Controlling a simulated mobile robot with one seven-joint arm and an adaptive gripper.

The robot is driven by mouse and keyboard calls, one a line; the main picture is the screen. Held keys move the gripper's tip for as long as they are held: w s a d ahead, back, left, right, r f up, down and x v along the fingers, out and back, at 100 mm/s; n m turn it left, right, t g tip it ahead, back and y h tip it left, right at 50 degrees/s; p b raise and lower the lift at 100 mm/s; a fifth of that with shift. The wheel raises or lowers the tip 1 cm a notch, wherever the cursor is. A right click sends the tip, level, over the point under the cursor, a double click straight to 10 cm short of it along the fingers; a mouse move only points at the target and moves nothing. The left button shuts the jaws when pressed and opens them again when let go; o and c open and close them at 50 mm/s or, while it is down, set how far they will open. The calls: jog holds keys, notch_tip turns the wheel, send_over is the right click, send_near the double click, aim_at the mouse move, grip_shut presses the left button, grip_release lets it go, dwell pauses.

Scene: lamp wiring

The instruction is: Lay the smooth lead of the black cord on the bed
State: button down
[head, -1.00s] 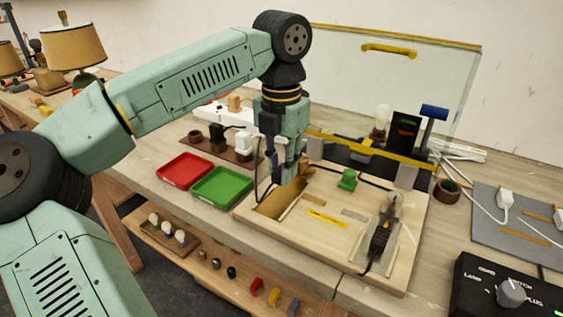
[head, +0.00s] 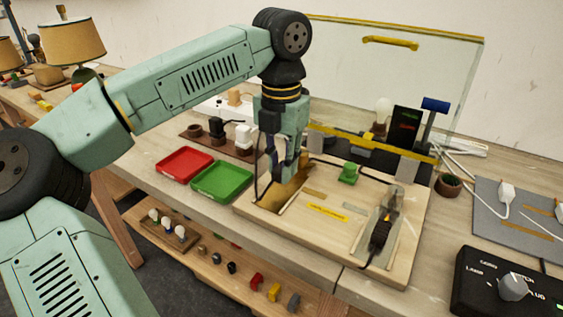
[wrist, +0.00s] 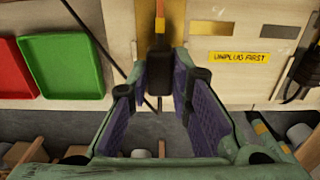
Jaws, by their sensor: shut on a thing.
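My gripper (head: 284,176) points down over the wooden board. In the wrist view its purple-padded fingers (wrist: 160,82) are shut on a black piece of the black cord (wrist: 158,58). A thin orange-brown lead (wrist: 160,24) extends from that piece over the brass-coloured bed (wrist: 174,38). The bed also shows in the head view (head: 270,199), partly hidden by the gripper. I cannot tell whether the lead touches the bed. The cord's black line hangs at the left of the gripper in the head view (head: 257,185).
A red tray (head: 184,163) and a green tray (head: 222,182) stand left of the board. A yellow "unplug first" label (wrist: 240,58) lies right of the bed. A green part (head: 348,174) and a black plug-like part (head: 381,233) stand further right. A clear panel (head: 400,75) rises behind.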

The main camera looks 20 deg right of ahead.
jog(key=shift+f, duration=0.15)
jog(key=shift+f+b, duration=0.55)
jog(key=shift+f, duration=0.15)
jog(key=shift+f, duration=0.1)
jog(key=shift+f+b, duration=0.4)
jog(key=shift+f, duration=0.1)
jog(key=shift+f, duration=0.1)
dwell(0.4)
jog(key=shift+f, duration=0.25)
jog(key=shift+f+b, duration=0.25)
jog(key=shift+b, duration=0.15)
dwell(0.4)
jog(key=c, duration=1.4)
grip_release()
jog(key=shift+o, duration=0.2)
